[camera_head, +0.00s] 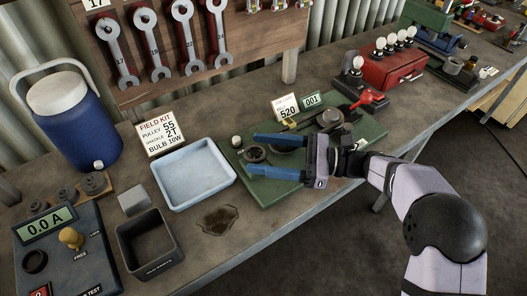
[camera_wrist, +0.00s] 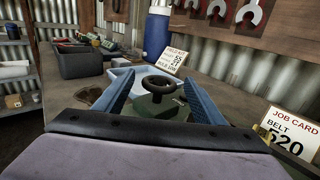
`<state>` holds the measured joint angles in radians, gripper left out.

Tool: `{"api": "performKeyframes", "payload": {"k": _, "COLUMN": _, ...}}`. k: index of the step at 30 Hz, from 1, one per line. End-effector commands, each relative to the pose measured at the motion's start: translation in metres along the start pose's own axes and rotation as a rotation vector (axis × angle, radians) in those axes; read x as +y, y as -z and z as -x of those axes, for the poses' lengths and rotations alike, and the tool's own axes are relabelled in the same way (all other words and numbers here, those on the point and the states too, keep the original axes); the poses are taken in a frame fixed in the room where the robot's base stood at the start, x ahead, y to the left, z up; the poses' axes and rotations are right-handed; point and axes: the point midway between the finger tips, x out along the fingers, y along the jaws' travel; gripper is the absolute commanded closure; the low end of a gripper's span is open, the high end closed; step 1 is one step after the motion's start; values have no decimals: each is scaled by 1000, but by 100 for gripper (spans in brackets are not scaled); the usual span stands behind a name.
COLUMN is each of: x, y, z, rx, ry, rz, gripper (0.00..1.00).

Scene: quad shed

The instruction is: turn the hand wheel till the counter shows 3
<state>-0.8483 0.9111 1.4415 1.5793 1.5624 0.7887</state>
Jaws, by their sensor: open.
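The black hand wheel (camera_head: 254,154) stands at the left end of a green base plate (camera_head: 350,140) on the bench. In the wrist view the hand wheel (camera_wrist: 161,84) shows as a ring with a raised hub on a green block. My gripper (camera_head: 254,156) is open, its blue fingers pointing left, with the wheel between or just beyond their tips. In the wrist view the gripper (camera_wrist: 157,80) has one finger on each side of the wheel; I cannot tell if they touch it. The counter (camera_head: 312,100) at the plate's back edge appears to read 001.
A pale blue tray (camera_head: 195,174) lies just left of the plate, with a dark stain (camera_head: 219,217) before it. A red-handled part (camera_head: 370,98) and red box (camera_head: 394,70) stand right. A blue jug (camera_head: 78,125) and meter box (camera_head: 65,250) are left.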

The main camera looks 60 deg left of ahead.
Motion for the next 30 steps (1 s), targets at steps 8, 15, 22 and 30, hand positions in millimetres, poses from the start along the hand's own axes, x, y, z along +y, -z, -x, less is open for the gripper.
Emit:
{"api": "performKeyframes", "payload": {"k": 8, "x": -1, "y": 1, "z": 32, "rx": 0, "ry": 3, "rz": 2, "gripper": 37}}
{"api": "performKeyframes", "payload": {"k": 15, "x": -1, "y": 0, "z": 61, "rx": -1, "ry": 2, "rz": 1, "gripper": 37}}
{"api": "performKeyframes", "payload": {"k": 22, "x": 0, "y": -1, "z": 71, "rx": -1, "ry": 0, "rz": 1, "gripper": 37}}
{"api": "performKeyframes", "payload": {"k": 30, "x": 0, "y": -1, "z": 70, "rx": -1, "ry": -1, "rz": 1, "gripper": 37}}
